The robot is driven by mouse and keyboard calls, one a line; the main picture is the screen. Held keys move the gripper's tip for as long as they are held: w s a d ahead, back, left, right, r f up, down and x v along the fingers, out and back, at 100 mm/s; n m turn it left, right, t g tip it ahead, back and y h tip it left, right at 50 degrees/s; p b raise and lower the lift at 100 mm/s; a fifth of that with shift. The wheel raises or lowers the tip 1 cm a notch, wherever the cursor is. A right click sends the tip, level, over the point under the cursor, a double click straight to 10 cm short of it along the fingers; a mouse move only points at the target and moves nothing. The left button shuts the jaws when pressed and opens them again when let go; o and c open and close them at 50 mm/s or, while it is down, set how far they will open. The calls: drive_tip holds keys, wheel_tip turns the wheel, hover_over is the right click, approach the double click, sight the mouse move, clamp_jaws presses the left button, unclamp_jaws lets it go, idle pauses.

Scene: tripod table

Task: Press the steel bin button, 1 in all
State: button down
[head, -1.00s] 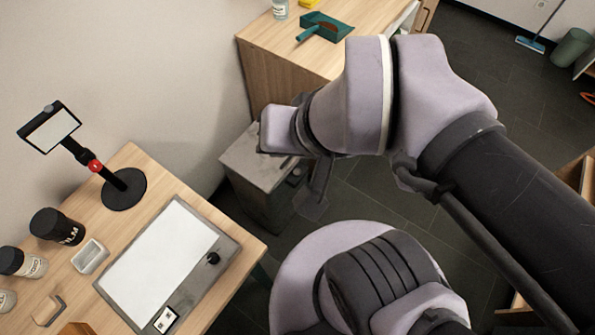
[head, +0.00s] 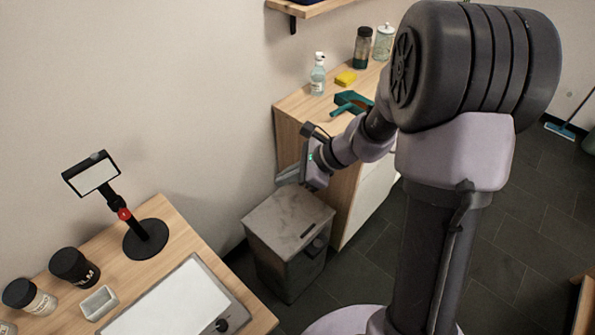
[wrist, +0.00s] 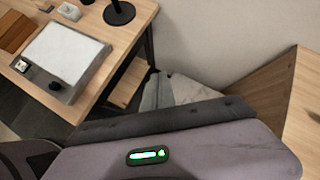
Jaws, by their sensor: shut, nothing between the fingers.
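The steel bin (head: 285,222) is a grey box on the floor between the two wooden units, with a scuffed flat lid. A dark slot shows near the lid's right edge, and a dark round part (head: 316,246) is on its right-hand face; I cannot tell whether this is the button. My gripper (head: 284,179) is above and behind the bin's back edge, apart from the lid, and is shut and empty. In the wrist view, a pale grey strip of the bin (wrist: 190,90) shows beyond my gripper housing, which hides the rest.
A wooden table (head: 170,225) at left holds a phone stand (head: 145,238), jars and a white board. The wall is close behind.

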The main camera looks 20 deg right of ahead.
drive_tip(key=w+d+f+m+t, duration=0.15)
drive_tip(key=d+f+m, duration=0.25)
drive_tip(key=f, duration=0.4)
drive_tip(key=w+d+f+m, duration=0.25)
drive_tip(key=f+m, duration=0.25)
drive_tip(key=f, duration=0.3)
drive_tip(key=m+t+h, duration=0.1)
drive_tip(key=m+h, duration=0.1)
drive_tip(key=m, duration=0.5)
hover_over(318, 243)
wheel_tip(318, 243, down, 14)
drive_tip(key=f, duration=0.1)
drive_tip(key=shift+s+d+r, duration=0.3)
drive_tip(key=shift+f, duration=0.1)
wheel_tip(318, 243, down, 9)
drive_tip(key=b, duration=0.6)
drive_tip(key=shift+r, duration=0.2)
drive_tip(key=shift+f+b, duration=0.4)
drive_tip(key=shift+b, duration=0.2)
